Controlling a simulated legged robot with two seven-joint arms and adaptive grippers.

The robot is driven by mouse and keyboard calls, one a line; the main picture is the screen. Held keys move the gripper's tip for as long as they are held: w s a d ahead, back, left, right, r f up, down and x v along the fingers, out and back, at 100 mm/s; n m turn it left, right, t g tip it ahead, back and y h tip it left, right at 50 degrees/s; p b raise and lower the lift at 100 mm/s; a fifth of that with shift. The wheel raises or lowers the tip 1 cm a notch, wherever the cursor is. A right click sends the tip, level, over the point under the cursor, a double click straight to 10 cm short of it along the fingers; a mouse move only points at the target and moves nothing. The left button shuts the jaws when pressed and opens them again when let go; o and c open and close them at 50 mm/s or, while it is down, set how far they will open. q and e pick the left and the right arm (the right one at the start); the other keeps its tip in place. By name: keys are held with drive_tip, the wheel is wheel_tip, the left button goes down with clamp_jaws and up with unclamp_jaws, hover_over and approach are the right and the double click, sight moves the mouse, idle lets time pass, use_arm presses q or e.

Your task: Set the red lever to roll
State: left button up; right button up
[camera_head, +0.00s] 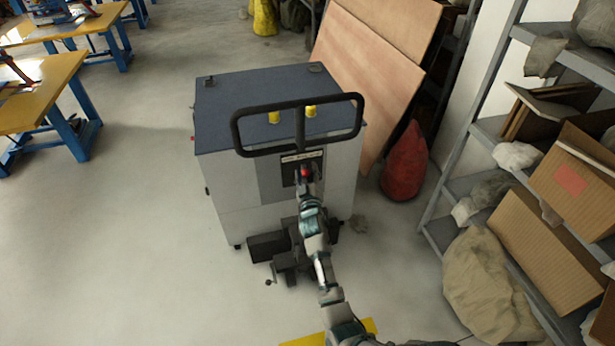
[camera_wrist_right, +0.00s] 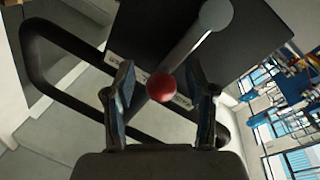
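The red lever's knob (camera_head: 305,174) shows on the dark panel on the near side of the grey cabinet (camera_head: 234,192), below a small label. In the right wrist view the lever is a grey rod (camera_wrist_right: 196,42) ending in a round red knob (camera_wrist_right: 161,87). My right gripper (camera_head: 305,182) is at the lever. In the right wrist view its two fingers (camera_wrist_right: 162,98) stand apart, one on each side of the knob, with gaps visible on both sides. The label's text is too small to read. My left gripper does not show in either view.
A black tube handle (camera_head: 240,137) loops out above the panel, close over my right gripper. Black parts with a small crank (camera_head: 270,281) stick out at the cabinet's foot. A red sack (camera_head: 406,165) and shelves (camera_head: 452,185) stand to the right.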

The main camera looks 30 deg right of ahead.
drive_tip(key=v, duration=1.2)
drive_tip(key=shift+f, duration=0.1)
drive_tip(key=s+a+f+g+y, duration=0.2)
drive_tip(key=s+a+f, duration=0.15)
drive_tip(key=f, duration=0.75)
drive_tip(key=s+a+f+n+g+y, duration=0.1)
drive_tip(key=s+a+f+g+y, duration=0.2)
drive_tip(key=f, duration=0.8)
drive_tip(key=s+a+f+g+y, duration=0.15)
drive_tip(key=s+f, duration=0.35)
drive_tip(key=f, duration=0.6)
drive_tip(key=s+a+f+g, duration=0.1)
drive_tip(key=s+f+g, duration=0.4)
drive_tip(key=s+f, duration=0.5)
drive_tip(key=s+a+f+g+y, duration=0.1)
drive_tip(key=s+f+g, duration=0.3)
drive_tip(key=s+f, duration=0.7)
drive_tip(key=s+a, duration=0.1)
drive_tip(key=s, duration=1)
drive_tip(key=shift+f+m+g, duration=0.35)
drive_tip(key=shift+m, duration=0.05)
drive_tip(key=shift+a, duration=0.15)
